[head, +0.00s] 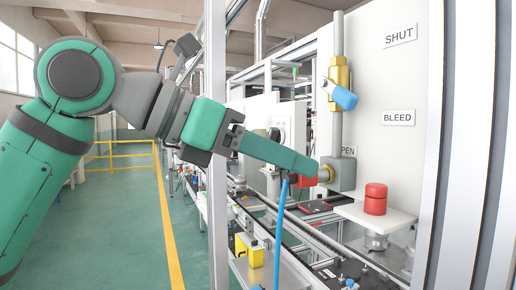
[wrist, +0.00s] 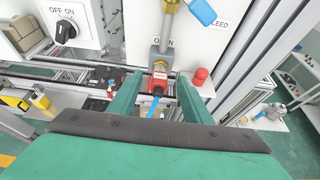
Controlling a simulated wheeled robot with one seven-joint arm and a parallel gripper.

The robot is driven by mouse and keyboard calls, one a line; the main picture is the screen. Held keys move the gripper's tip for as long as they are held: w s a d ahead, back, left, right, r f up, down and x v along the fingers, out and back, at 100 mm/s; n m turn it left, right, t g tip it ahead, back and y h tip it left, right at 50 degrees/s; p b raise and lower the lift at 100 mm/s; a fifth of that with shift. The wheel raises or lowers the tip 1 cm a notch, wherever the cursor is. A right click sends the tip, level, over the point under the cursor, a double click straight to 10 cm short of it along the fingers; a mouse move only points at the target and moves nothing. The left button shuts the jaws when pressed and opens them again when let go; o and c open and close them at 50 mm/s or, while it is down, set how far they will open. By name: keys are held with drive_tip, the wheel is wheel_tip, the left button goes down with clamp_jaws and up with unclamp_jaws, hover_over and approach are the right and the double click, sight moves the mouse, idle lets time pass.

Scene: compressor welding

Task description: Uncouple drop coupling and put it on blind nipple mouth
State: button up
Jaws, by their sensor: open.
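The drop coupling, a red fitting (wrist: 159,83) with a blue hose (head: 280,235) hanging from it, sits at the brass outlet (head: 325,174) of a grey block (head: 343,175) on the white panel. My gripper (wrist: 159,78) is open, with one green finger on each side of the coupling in the wrist view; whether they touch it I cannot tell. In the head view the fingers (head: 313,166) reach to the outlet and largely hide the coupling. A red two-tier cylinder (head: 375,198) stands upright on a white shelf, right of the block; I cannot tell whether it is the blind nipple.
A brass valve (head: 340,85) with a blue handle (head: 342,96) is on the pipe above the block. A yellow device (head: 250,250) is below.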

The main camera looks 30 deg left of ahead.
drive_tip(key=shift+x, duration=2.05)
clamp_jaws()
drive_tip(key=shift+s+f, duration=0.1)
drive_tip(key=shift+s+a, duration=0.75)
drive_tip(key=shift+s, duration=0.2)
drive_tip(key=shift+s+a, duration=0.75)
drive_tip(key=shift+s, duration=0.15)
drive_tip(key=c, duration=0.6)
unclamp_jaws()
drive_tip(key=shift+c, duration=0.2)
clamp_jaws()
